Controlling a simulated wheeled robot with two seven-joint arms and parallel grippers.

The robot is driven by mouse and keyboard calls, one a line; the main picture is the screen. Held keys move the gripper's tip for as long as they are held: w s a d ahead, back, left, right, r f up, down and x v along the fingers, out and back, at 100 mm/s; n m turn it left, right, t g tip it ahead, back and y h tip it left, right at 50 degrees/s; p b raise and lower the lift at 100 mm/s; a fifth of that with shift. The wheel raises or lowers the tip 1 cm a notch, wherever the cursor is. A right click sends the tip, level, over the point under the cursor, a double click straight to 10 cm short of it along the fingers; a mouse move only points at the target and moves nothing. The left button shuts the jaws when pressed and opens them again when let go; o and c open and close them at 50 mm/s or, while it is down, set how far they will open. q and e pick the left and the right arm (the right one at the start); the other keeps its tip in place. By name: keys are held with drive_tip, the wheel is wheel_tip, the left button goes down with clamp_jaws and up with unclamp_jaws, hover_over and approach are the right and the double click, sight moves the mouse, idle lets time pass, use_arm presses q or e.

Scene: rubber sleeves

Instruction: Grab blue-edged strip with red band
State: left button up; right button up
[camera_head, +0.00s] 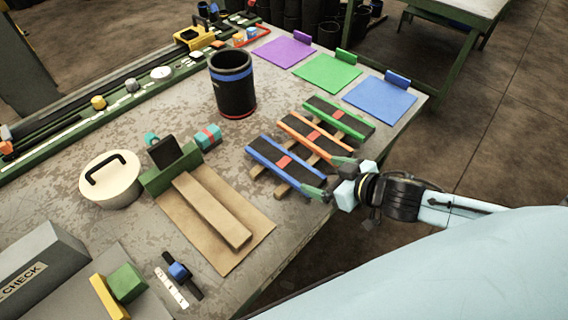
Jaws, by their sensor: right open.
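The blue-edged strip (265,149) is black with blue edges and a red band (284,161) near its middle. It lies across wooden slats on the table, the nearest of three strips. My right gripper (328,178) is open at the strip's right end. One fingertip is on the near side and the other toward the orange-edged strip (295,123). I cannot tell whether the fingers touch the strip. A green-edged strip (350,121) lies farthest back. My left gripper is not in view.
A black cylinder (233,92) with a blue band stands behind the strips. Purple (284,52), green (327,73) and blue (379,102) mats lie along the far right edge. A green fixture with a wooden bar (211,211) and a lidded pot (112,184) stand to the left.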

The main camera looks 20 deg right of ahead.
drive_tip(key=shift+y, duration=0.3)
drive_tip(key=x, duration=0.4)
drive_tip(key=b+x, duration=0.1)
drive_tip(key=x, duration=0.8)
drive_tip(key=shift+w+r+b, duration=0.25)
drive_tip(key=shift+w+b, duration=0.05)
drive_tip(key=shift+b, duration=0.1)
drive_tip(key=c, duration=1.1)
